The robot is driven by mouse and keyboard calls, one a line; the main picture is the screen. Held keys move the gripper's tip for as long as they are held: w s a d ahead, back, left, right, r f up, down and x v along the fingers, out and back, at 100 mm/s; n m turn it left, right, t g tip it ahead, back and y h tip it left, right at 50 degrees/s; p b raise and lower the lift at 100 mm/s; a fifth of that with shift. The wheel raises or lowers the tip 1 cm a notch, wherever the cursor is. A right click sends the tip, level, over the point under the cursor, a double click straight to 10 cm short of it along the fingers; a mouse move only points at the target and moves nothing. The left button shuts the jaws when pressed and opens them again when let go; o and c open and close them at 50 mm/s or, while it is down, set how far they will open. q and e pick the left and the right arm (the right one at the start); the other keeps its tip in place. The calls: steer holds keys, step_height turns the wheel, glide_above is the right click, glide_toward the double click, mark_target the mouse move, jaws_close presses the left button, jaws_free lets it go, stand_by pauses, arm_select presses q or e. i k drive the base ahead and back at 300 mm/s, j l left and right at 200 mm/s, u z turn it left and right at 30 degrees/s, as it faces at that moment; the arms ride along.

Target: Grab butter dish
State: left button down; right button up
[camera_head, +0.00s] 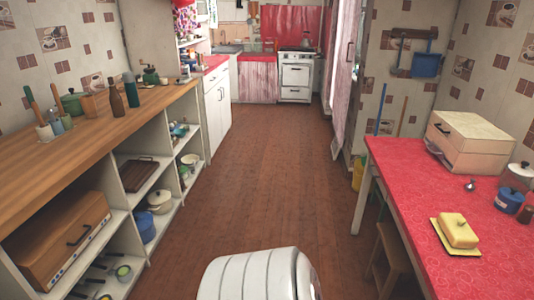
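A white ribbed rounded shape at the bottom middle looks like part of my own body.
On the red table, a cream bread box (470,143) stands behind the dish, and a blue pot (508,200) is to its right. A stool (392,255) is under the table edge. A wooden counter (105,115) with shelves runs along the left. The brown floor (262,170) between is clear.

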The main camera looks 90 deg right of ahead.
mark_target(458, 238)
steer(key=z, duration=4.2)
steer(key=i+j+z, duration=0.1)
steer(key=z, duration=0.35)
steer(key=i+j+z, duration=0.15)
steer(key=z, duration=0.3)
